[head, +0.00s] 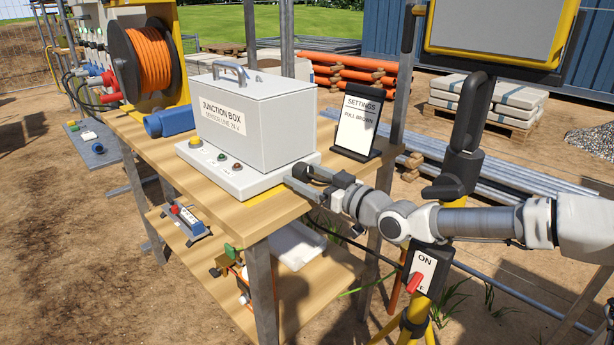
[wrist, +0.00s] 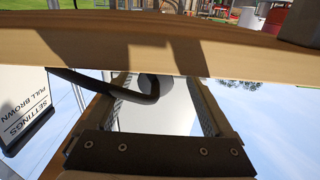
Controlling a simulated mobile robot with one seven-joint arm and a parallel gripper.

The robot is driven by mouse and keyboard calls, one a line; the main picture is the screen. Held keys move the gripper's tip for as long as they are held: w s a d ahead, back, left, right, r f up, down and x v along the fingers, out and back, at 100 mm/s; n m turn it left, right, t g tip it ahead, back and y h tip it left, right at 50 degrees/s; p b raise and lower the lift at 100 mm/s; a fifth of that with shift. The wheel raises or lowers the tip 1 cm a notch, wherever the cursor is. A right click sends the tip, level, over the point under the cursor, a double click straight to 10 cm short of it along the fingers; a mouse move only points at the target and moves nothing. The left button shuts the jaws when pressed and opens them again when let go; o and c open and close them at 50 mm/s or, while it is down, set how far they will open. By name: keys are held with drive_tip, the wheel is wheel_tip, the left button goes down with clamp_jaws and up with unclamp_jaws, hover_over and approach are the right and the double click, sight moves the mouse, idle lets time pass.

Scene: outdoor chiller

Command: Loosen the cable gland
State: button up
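The white junction box (head: 255,125) stands on a pale base on the wooden bench. My gripper (head: 298,178) is at the right end of that base, low beside the box. In the wrist view my gripper (wrist: 160,92) has its two fingers wide apart. A dark round fitting, apparently the cable gland (wrist: 147,82), shows between the fingers with a black cable (wrist: 95,80) bending away to the left. A white surface lies behind it. I see no contact between fingers and gland. In the head view my gripper and dark parts there hide the gland.
A settings sign (head: 357,122) stands right of the box, close to my gripper. A blue connector (head: 169,121) and an orange cable reel (head: 150,58) are at the left.

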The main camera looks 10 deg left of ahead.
drive_tip(key=shift+o, duration=1)
drive_tip(key=shift+s+d+r+p, duration=0.1)
drive_tip(key=shift+s+d+p, duration=0.05)
drive_tip(key=shift+d+p, duration=0.3)
drive_tip(key=p+v, duration=0.2)
drive_tip(key=v, duration=0.4)
drive_tip(key=shift+d, duration=0.1)
